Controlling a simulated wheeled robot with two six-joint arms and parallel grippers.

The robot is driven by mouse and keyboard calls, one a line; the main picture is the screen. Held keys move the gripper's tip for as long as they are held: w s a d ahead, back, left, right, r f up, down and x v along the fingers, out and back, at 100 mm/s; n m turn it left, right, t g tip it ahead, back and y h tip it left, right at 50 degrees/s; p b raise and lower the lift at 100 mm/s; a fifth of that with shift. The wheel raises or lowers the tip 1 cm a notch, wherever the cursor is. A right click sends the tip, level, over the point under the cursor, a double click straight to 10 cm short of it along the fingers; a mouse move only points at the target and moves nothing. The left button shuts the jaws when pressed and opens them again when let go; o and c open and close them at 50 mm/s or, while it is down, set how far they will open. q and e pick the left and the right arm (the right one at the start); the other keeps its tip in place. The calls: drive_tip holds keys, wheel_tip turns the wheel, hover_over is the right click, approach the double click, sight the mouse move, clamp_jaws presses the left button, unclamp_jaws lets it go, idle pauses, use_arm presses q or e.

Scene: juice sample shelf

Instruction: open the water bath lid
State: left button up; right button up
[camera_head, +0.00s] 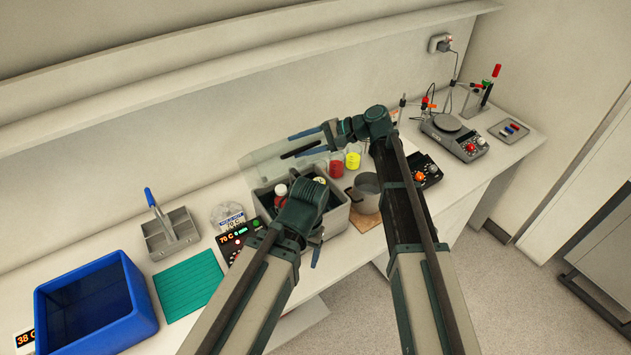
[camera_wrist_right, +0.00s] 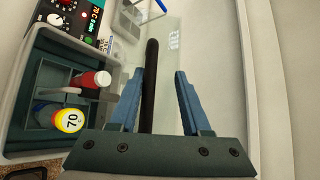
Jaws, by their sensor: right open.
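The water bath (camera_head: 336,222) is a grey box on the bench, with its inside exposed. Its clear lid (camera_head: 262,160) stands raised and tilted at the back of the bath; it shows in the right wrist view (camera_wrist_right: 168,42). The black bar handle (camera_head: 298,153) of the lid appears between the open fingers of my right gripper (camera_head: 289,145) in the wrist view (camera_wrist_right: 160,72), with gaps on both sides. My left gripper (camera_head: 316,252) is low at the bath's front, mostly hidden by its own arm, so its jaws are unclear.
A metal pot (camera_head: 366,190), beakers with red and yellow liquid, and a hotplate stand to the right. A blue bin (camera_head: 100,310) and green mat (camera_head: 188,285) lie left.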

drive_tip(key=s+d+f+b, duration=0.4)
drive_tip(key=s+f+b, duration=0.1)
drive_tip(key=f, duration=0.1)
drive_tip(key=shift+s+d+b, duration=0.15)
drive_tip(key=shift+s+b, duration=0.15)
drive_tip(key=shift+s, duration=0.05)
drive_tip(key=shift+f, duration=0.1)
drive_tip(key=p+v, duration=0.6)
drive_tip(key=v, duration=0.9)
drive_tip(key=shift+d+p, duration=0.35)
idle(0.8)
idle(0.5)
